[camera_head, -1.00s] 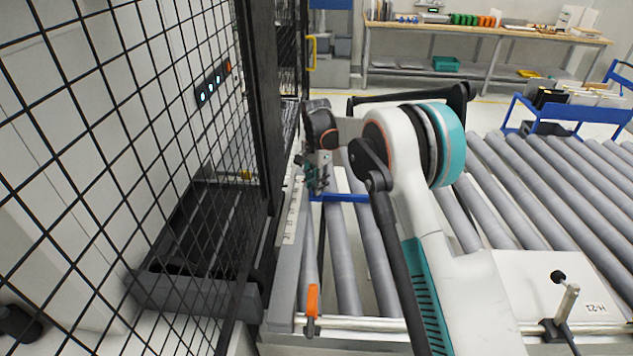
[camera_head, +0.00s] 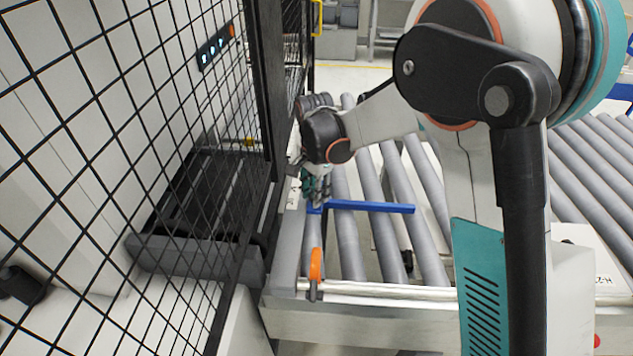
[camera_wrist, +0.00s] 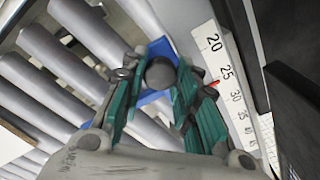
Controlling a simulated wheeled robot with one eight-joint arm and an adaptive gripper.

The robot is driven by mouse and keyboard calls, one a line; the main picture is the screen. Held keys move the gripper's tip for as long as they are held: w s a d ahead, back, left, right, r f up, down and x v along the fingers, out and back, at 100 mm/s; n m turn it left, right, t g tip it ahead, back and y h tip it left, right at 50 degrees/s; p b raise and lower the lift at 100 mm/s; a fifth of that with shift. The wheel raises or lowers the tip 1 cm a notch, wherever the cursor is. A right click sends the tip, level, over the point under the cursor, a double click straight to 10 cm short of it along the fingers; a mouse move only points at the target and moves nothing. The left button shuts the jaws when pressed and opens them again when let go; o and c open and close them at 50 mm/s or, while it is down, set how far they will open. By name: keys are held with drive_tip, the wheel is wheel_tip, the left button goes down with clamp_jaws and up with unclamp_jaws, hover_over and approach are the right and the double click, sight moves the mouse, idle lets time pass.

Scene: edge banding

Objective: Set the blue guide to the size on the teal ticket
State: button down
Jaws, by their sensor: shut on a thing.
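The blue guide (camera_head: 370,207) lies across the grey rollers as a bar in the head view. In the wrist view its blue bracket (camera_wrist: 158,47) shows around a dark round knob (camera_wrist: 161,74). My gripper (camera_head: 316,190), with teal fingers, is at the guide's left end; in the wrist view the fingers (camera_wrist: 158,85) close on the knob from both sides. A white scale (camera_wrist: 207,39) runs beside it, with 20, 25, 30 and higher numbers legible. A small red pointer (camera_wrist: 212,84) lies at the scale's edge, close to 25; its exact reading is unclear. No teal ticket is visible.
Black mesh fencing (camera_head: 120,150) stands close on the left. An orange handle (camera_head: 315,264) stands at the near left end of the rollers (camera_head: 345,250). A dark block (camera_wrist: 292,105) borders the scale in the wrist view. My arm hides much of the right side.

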drive_tip(key=shift+s, duration=0.3)
drive_tip(key=c, duration=1.2)
unclamp_jaws()
drive_tip(key=shift+r, duration=0.1)
wheel_tip(320, 180, up, 12)
drive_tip(key=shift+f, duration=0.1)
